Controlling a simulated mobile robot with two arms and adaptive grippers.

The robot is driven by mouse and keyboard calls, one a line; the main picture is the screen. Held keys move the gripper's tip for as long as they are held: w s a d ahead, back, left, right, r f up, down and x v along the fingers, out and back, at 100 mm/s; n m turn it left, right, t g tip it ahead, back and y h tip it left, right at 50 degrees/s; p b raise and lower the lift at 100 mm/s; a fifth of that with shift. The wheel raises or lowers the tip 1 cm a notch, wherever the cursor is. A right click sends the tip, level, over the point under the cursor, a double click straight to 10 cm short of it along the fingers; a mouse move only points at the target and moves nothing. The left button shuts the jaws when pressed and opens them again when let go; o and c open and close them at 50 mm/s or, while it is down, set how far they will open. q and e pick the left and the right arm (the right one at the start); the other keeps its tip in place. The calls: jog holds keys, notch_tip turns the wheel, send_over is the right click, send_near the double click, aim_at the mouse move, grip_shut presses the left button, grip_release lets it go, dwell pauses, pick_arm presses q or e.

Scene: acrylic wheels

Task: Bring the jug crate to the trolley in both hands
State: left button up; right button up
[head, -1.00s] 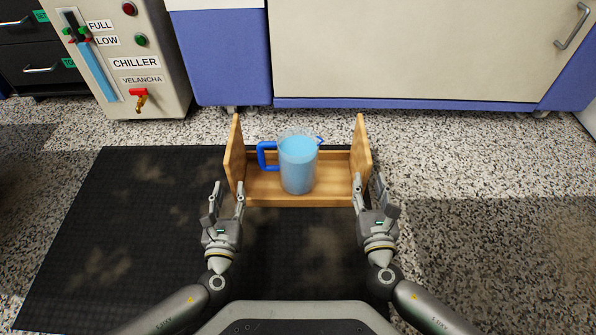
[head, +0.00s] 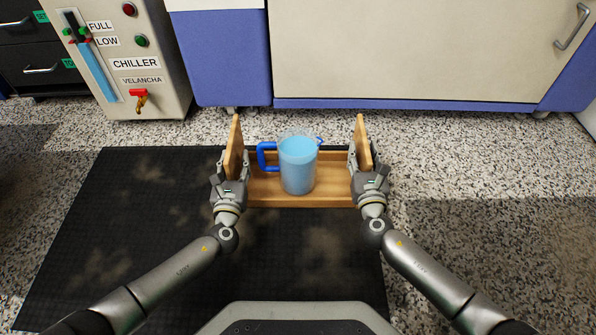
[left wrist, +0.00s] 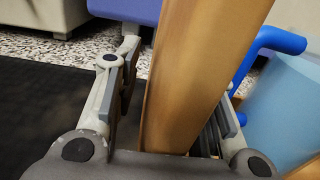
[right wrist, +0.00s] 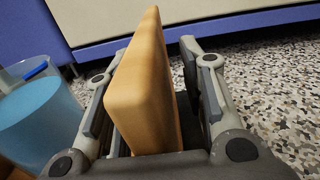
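The jug crate (head: 330,190) is a light wooden carrier with two upright end boards, and it sits on the floor at the edge of a dark mat. A clear jug (head: 298,165) of blue liquid with a blue handle stands upright in it. My left gripper (head: 235,160) straddles the left end board (left wrist: 190,70), with a gap visible on the outer side. My right gripper (head: 367,165) straddles the right end board (right wrist: 145,90), with gaps beside it. Both grippers look open. No trolley can be clearly made out.
The dark mat (head: 130,240) lies under and left of the crate. A chiller unit (head: 120,60) with a red tap stands at the back left. A blue and cream cabinet (head: 410,50) stands behind the crate. Speckled floor (head: 480,160) is clear on the right.

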aim_at(232, 149)
pick_arm(q)
grip_shut()
pick_arm(e)
grip_shut()
pick_arm(q)
jog(key=shift+r, duration=0.25)
pick_arm(e)
jog(key=shift+r, duration=0.2)
pick_arm(q)
jog(key=shift+r, duration=0.1)
pick_arm(e)
jog(key=shift+r, duration=0.15)
